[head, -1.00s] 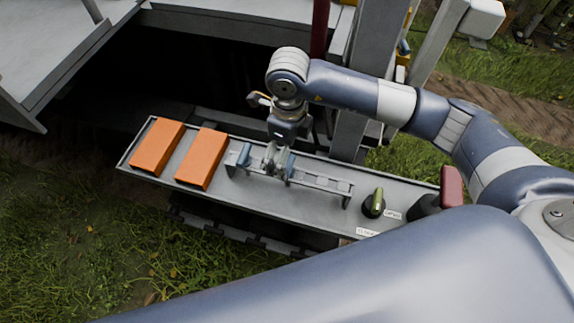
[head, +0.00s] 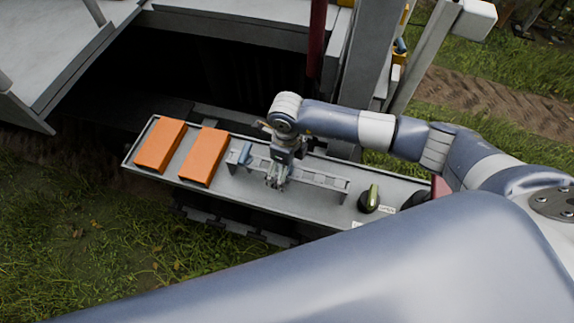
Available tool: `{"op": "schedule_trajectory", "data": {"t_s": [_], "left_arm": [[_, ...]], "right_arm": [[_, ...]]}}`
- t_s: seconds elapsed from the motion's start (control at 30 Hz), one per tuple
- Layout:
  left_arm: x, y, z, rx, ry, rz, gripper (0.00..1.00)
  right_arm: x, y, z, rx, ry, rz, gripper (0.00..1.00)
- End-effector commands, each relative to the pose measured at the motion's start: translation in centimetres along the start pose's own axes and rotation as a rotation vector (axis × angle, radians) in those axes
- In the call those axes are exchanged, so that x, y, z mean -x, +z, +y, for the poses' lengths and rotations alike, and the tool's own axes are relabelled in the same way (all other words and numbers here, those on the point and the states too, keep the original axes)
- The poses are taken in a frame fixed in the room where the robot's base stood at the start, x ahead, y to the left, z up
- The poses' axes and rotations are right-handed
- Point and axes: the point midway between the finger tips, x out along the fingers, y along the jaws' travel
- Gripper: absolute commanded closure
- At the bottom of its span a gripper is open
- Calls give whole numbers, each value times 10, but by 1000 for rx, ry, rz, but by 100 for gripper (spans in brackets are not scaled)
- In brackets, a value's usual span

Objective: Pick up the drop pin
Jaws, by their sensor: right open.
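My right gripper (head: 277,182) is open, pointing down over the middle of a slotted grey metal rack (head: 325,181) on a long grey tray. Its fingers are close to the rack; I cannot tell whether they touch it. A small blue piece (head: 245,153) stands upright at the rack's left end, left of the gripper. No drop pin can be made out for certain; the gripper hides the part of the rack beneath it. My left gripper is out of view.
The grey tray (head: 335,217) also holds two orange blocks (head: 160,146) (head: 204,156) at its left and a green-and-black knob (head: 369,198) at its right. Grey posts and a red post (head: 318,40) stand behind. Grass lies in front.

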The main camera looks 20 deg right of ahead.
Motion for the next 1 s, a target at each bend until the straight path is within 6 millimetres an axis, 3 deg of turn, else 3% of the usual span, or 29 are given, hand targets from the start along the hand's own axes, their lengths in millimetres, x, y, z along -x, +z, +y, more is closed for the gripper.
{"op": "schedule_trajectory", "data": {"t_s": [0.07,0.27,1.0], "left_arm": [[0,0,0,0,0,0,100],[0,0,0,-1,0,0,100],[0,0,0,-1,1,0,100]], "right_arm": [[0,0,0,0,0,0,7],[0,0,0,0,0,0,53],[-1,-1,0,0,1,3,59]]}}
